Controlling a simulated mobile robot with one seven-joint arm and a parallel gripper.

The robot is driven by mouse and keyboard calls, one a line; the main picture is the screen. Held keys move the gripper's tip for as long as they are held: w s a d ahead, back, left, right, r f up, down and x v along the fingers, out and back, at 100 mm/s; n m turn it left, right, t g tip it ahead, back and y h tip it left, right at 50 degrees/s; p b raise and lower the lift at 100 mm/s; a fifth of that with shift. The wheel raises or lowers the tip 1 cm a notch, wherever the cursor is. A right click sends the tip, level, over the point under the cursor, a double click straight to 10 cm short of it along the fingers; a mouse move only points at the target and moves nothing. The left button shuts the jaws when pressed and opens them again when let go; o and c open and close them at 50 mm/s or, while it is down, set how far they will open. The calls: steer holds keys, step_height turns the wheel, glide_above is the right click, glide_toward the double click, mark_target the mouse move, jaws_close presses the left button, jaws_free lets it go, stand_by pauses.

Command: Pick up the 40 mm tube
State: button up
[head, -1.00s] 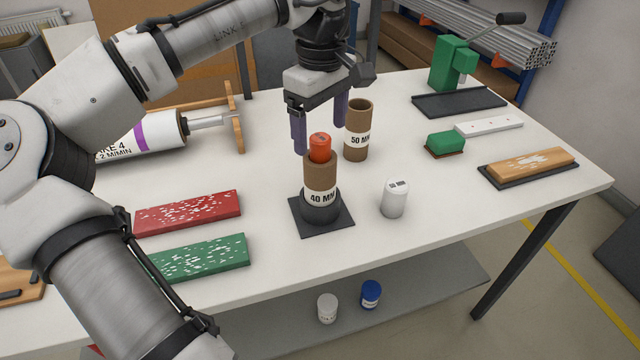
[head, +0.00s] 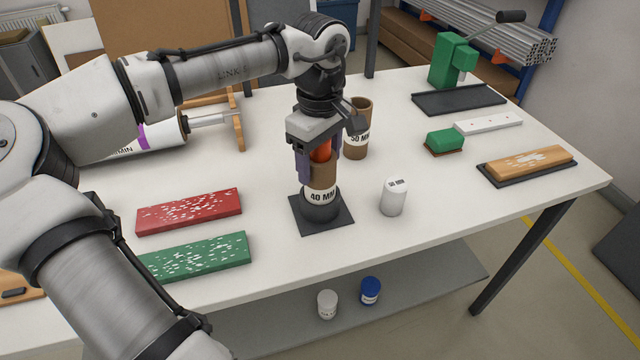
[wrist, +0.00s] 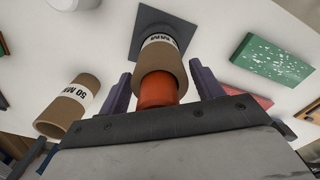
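The 40 mm tube (head: 320,191) is brown cardboard with a white "40 MM" label. It stands upright in a dark round holder (head: 320,212) on a black square plate (head: 338,222). An orange-red plug (head: 320,150) sticks out of its top; the plug also shows in the wrist view (wrist: 157,91). My gripper (head: 319,172) is lowered over the tube from above. Its two purple fingers stand apart on either side of the plug and the tube's upper part. In the wrist view (wrist: 162,88) gaps show between the fingers and the tube.
The 50 mm tube (head: 357,140) stands close behind, to the right of my gripper. A white cylinder (head: 393,197) stands at the front right. A red board (head: 190,211) and a green board (head: 197,257) lie to the left.

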steer(key=c, duration=1)
steer(key=shift+r, duration=0.1)
